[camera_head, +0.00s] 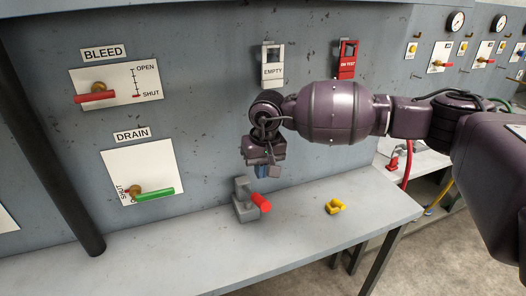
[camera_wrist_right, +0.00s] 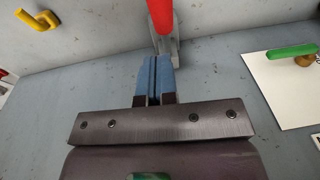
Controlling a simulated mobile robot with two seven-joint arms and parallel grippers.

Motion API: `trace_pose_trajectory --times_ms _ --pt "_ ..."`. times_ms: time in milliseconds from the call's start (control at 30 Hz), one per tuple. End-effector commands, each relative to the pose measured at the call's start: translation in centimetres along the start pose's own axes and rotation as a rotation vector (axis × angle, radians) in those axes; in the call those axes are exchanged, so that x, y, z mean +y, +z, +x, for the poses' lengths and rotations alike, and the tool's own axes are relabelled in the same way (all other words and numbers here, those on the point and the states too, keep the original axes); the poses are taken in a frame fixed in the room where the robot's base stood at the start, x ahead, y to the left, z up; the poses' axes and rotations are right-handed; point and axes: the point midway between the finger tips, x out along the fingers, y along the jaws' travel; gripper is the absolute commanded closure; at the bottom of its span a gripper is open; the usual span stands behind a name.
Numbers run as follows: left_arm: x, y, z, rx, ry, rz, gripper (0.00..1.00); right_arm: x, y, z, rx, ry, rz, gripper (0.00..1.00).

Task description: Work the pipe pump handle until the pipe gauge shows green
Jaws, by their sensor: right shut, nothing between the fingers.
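A small grey fitting (camera_head: 243,198) with a red handle (camera_head: 261,202) stands on the bench against the panel. I cannot tell if this is the pipe pump. My right gripper (camera_head: 262,172) is just above it, pointing down, shut and empty. In the right wrist view the blue fingertips (camera_wrist_right: 154,62) are together, and the red handle (camera_wrist_right: 160,14) and grey fitting (camera_wrist_right: 168,50) lie just beyond them, seemingly apart. Two round gauges (camera_head: 456,21) (camera_head: 499,22) are at the upper right. Which is the pipe gauge, and any green reading, cannot be told. My left gripper is out of view.
The panel has a BLEED lever (camera_head: 96,97) near SHUT and a green DRAIN lever (camera_head: 155,194). A dark pole (camera_head: 50,160) stands left. The front bench is clear.

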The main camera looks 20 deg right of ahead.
Motion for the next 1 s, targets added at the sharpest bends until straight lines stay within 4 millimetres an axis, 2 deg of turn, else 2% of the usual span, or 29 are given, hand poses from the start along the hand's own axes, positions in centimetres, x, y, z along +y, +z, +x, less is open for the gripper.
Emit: trace_pose_trajectory --times_ms 100,333,1000 --pt "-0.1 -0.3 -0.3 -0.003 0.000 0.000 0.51 -0.2 0.9 1.5 -0.004 0.001 -0.002 1.00" --pt "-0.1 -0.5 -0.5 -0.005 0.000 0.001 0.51 -0.5 1.9 3.2 -0.002 0.000 -0.001 1.00" --pt "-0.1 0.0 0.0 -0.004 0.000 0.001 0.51 -0.5 1.6 4.0 0.014 0.000 -0.001 1.00"
